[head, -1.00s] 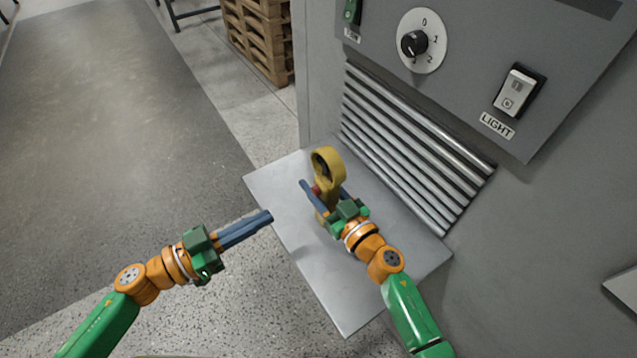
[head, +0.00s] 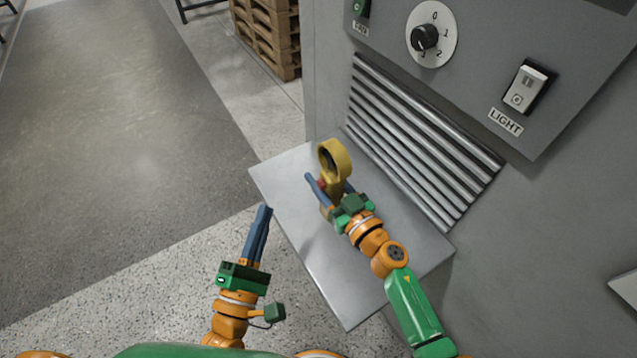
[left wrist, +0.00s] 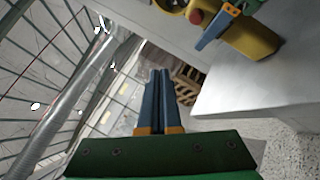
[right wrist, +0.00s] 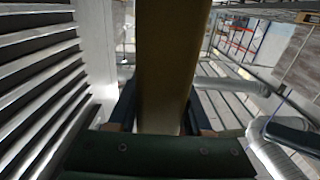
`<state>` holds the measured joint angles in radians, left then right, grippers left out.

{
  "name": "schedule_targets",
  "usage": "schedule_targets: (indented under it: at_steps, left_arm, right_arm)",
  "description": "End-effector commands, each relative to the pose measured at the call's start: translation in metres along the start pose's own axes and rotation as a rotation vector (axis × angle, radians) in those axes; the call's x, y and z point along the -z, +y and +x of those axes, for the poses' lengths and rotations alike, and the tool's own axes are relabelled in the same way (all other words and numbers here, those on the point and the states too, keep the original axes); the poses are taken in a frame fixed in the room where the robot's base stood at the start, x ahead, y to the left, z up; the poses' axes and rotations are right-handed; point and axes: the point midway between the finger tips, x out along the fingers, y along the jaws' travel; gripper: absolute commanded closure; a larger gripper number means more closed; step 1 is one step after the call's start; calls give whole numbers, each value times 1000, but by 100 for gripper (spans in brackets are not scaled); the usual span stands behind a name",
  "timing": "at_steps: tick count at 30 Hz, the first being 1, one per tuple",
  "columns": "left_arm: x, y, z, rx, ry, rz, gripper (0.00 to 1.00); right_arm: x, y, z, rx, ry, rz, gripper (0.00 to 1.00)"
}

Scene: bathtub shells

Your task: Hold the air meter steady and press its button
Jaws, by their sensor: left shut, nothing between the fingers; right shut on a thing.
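The yellow air meter (head: 334,160), with a round ring-shaped head, stands over the metal shelf, held by my right gripper (head: 325,190). In the right wrist view its yellow body (right wrist: 168,70) fills the space between the fingers. Its red button (left wrist: 196,17) faces the left wrist camera; in the head view the red shows beside a right finger. My left gripper (head: 264,208) is shut and empty, left of the shelf edge and apart from the meter. Its closed fingers show in the left wrist view (left wrist: 157,75). Whether the meter's base touches the shelf I cannot tell.
The metal shelf (head: 350,290) juts from a grey cabinet with louvred slats (head: 420,150), a dial (head: 430,38) and a light switch (head: 526,87). Wooden pallets (head: 268,35) stand behind. The floor left of the shelf is clear.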

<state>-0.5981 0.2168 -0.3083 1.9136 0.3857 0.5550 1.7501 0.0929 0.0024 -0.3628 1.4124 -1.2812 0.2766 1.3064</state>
Motion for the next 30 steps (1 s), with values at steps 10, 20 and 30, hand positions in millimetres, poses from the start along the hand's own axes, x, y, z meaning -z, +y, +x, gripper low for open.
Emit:
schedule_targets:
  at_steps: [10, 20, 30]
  left_arm:
    - [-25, -24, 35, -3, 0, -1, 100]
    - [-41, -40, 56, -1, -1, 2, 100]
    - [-42, -41, 57, -1, -2, 2, 100]
  right_arm:
    - [0, 0, 0, 0, 0, 0, 100]
    - [0, 0, 0, 0, 0, 0, 100]
    - [0, 0, 0, 0, 0, 0, 100]
